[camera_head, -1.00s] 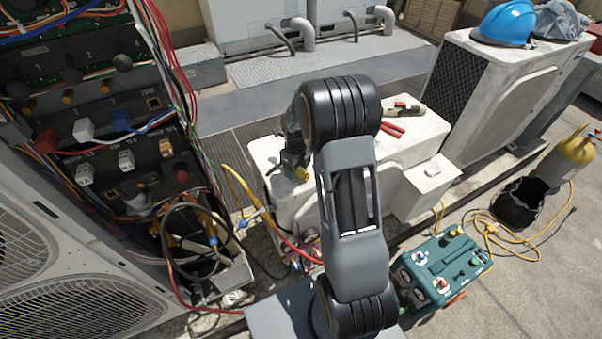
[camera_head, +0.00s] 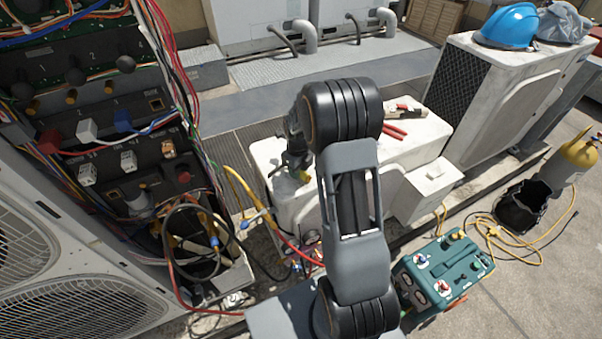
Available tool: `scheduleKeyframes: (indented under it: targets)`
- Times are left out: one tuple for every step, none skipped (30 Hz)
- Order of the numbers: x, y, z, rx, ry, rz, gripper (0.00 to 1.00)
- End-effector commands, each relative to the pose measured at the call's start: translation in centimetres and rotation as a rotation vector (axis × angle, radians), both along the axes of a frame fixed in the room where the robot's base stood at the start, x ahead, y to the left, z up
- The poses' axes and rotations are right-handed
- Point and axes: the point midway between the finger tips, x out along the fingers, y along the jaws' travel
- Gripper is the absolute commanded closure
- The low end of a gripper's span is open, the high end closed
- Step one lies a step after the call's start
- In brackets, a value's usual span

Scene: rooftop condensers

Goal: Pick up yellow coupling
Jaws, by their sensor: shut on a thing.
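My gripper (camera_head: 298,172) is in front of the left end of the white unit (camera_head: 408,155), pointing down, partly hidden by my own arm. Its jaws are shut on a small yellow piece, the yellow coupling (camera_head: 304,177), of which only a little shows at the fingertips. Whether the coupling touches the white unit's top cannot be told.
Red-handled pliers (camera_head: 394,131) lie on the white unit. Left stands an open panel with hoses and wires (camera_head: 185,90). A teal gauge case (camera_head: 445,272), a black bucket (camera_head: 522,207) and a yellow cylinder (camera_head: 577,157) stand right. A blue helmet (camera_head: 508,25) sits on a condenser.

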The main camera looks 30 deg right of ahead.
Motion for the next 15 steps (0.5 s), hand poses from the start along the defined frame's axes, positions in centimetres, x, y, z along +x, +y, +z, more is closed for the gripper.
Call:
scheduleKeyframes:
  targets:
    - [0.0,0.0,0.1,0.000,-0.001,0.000,1.00]
    - [0.0,0.0,0.1,-0.001,-0.001,0.000,1.00]
    - [0.0,0.0,0.3,-0.001,-0.001,0.000,1.00]
    - [0.0,0.0,0.4,-0.001,-0.001,0.000,1.00]
    - [0.1,0.0,0.6,-0.001,-0.003,0.000,1.00]
    - [0.1,0.0,0.9,-0.001,-0.004,0.000,1.00]
    - [0.1,0.0,1.2,-0.001,-0.004,0.000,1.00]
    - [0.1,0.0,1.5,-0.001,-0.004,0.000,1.00]
    - [0.1,0.0,2.0,-0.001,-0.004,0.000,1.00]
    - [0.1,0.0,2.5,-0.001,-0.005,0.000,1.00]
    - [0.1,0.0,3.0,-0.001,-0.006,0.000,1.00]
    - [-0.2,0.0,3.7,-0.001,-0.005,0.000,1.00]
    - [-0.7,0.0,4.1,-0.001,-0.005,-0.001,1.00]
    - [-1.2,0.0,4.7,-0.001,-0.005,-0.001,1.00]
    - [-1.9,0.0,5.5,-0.001,-0.005,-0.001,1.00]
